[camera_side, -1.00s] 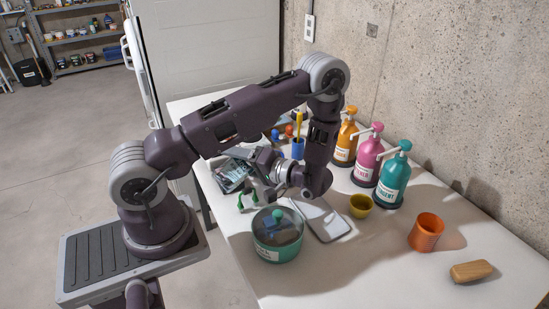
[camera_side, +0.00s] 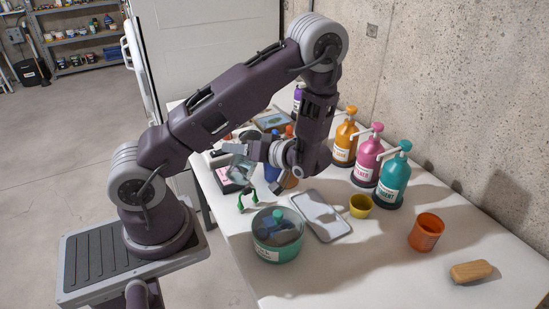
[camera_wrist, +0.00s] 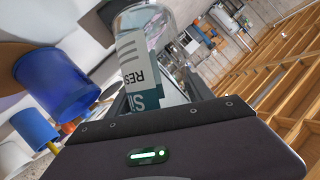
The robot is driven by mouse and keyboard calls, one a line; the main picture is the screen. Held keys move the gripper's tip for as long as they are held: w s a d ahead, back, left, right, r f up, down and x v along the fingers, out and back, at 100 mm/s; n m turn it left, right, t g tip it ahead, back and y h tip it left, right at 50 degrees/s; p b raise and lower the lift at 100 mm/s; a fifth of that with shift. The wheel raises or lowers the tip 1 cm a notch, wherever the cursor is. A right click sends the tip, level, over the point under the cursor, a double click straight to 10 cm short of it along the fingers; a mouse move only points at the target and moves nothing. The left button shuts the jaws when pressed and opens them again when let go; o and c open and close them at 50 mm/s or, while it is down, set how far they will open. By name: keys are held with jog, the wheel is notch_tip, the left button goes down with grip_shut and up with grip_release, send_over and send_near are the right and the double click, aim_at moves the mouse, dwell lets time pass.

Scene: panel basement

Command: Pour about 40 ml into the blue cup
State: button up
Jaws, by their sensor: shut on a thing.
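My gripper (camera_side: 236,149) is raised above the far left part of the table. In the wrist view it is shut on a clear bottle (camera_wrist: 145,22) with a white and teal label, partly readable as "RES". A blue thing (camera_side: 271,171), probably the same cup, shows in the side view, mostly hidden by my wrist. A smaller, lighter blue thing (camera_wrist: 35,128) is below it in the wrist view.
Orange (camera_side: 346,137), pink (camera_side: 367,156) and teal (camera_side: 393,178) pump bottles stand along the wall. A yellow cup (camera_side: 360,206), orange cup (camera_side: 426,232), grey tray (camera_side: 321,217), teal round container (camera_side: 277,246) and green stand (camera_side: 247,199) are nearer. The front right table is mostly clear.

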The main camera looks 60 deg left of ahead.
jog(key=shift+s+r+n+t, duration=0.15)
jog(key=shift+n+t, duration=0.45)
jog(key=shift+n, duration=0.3)
jog(key=shift+w+f+n+t, duration=0.1)
jog(key=shift+f+n+t, duration=0.05)
jog(key=shift+n+t, duration=0.4)
jog(key=shift+w+f+n+t, duration=0.15)
jog(key=shift+n+t, duration=0.2)
jog(key=shift+n, duration=0.3)
dwell(1.3)
